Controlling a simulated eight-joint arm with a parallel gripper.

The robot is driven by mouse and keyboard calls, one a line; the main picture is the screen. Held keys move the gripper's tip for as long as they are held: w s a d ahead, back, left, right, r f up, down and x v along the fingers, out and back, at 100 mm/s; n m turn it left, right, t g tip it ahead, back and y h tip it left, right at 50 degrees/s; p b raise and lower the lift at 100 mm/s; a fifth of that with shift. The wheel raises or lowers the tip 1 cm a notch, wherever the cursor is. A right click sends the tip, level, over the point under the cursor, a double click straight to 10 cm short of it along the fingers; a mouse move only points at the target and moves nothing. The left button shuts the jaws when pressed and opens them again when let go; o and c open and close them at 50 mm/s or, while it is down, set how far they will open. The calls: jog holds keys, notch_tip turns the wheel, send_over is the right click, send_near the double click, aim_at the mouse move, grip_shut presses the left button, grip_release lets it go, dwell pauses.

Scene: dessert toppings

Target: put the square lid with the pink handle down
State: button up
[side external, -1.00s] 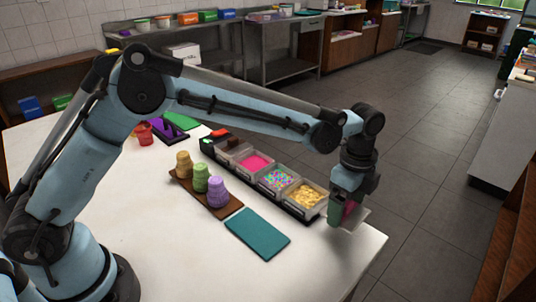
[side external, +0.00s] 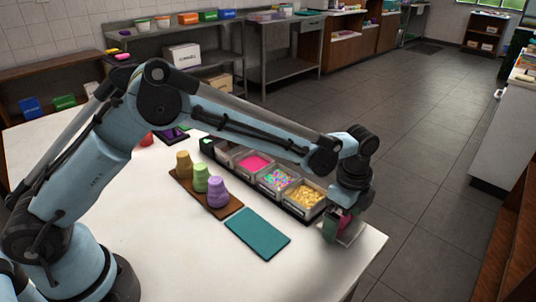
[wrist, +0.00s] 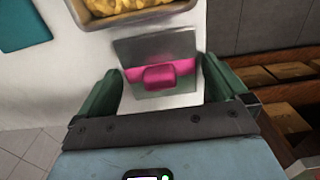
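The square lid (wrist: 155,47) is a grey plate with a pink handle (wrist: 159,77). It looks to be resting flat on the white table, by the right corner in the side view (side external: 354,233). My gripper (wrist: 160,75) is open, its two green fingers standing on either side of the handle with a gap on both sides. In the side view my gripper (side external: 338,226) is low over the lid and hides part of it.
A tub of yellow topping (side external: 305,197) stands close behind the lid, at the end of a row of topping tubs. A teal mat (side external: 257,233) lies to the left. A brown board (side external: 232,209) holds three coloured cup stacks. The table edge is close on the right.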

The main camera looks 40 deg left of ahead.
jog(key=shift+r, duration=0.1)
jog(key=s+a+r+n+t, duration=0.1)
jog(key=a+r+n, duration=0.15)
jog(key=r, duration=0.55)
jog(key=s+a+r+n, duration=0.1)
jog(key=a+r, duration=0.2)
jog(key=r, duration=0.5)
jog(key=s+a+f+n+t, duration=0.3)
jog(key=s+a+n+t, duration=0.3)
jog(key=s+a+n, duration=0.8)
jog(key=shift+s+a, duration=0.55)
jog(key=shift+s, duration=0.25)
